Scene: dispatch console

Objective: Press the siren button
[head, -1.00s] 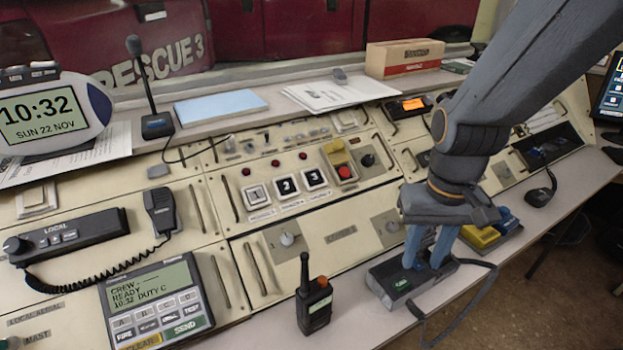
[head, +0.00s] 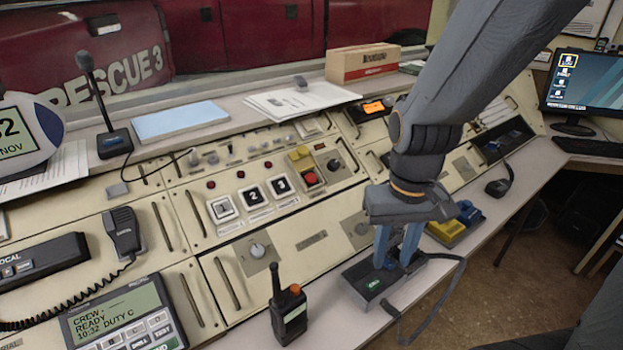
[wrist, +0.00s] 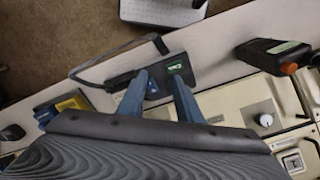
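No readable label names the siren button. A red button (head: 310,178) sits on the console panel, with a raised yellow cover (head: 299,153) behind it. A black box (head: 357,276) with a green label lies on the front ledge and also shows in the wrist view (wrist: 177,79). My gripper (head: 397,262) points down over this box, well to the right of and nearer than the red button. In the wrist view its two blue-grey fingers (wrist: 157,88) are apart, with a small blue part of the box showing between them. I cannot tell whether the tips touch the box.
A handheld radio (head: 288,314) stands upright on the ledge left of the box. A strap or cable loops from the box. A yellow and blue item (head: 446,230) lies behind to the right. A desk microphone (head: 112,142) stands at the left.

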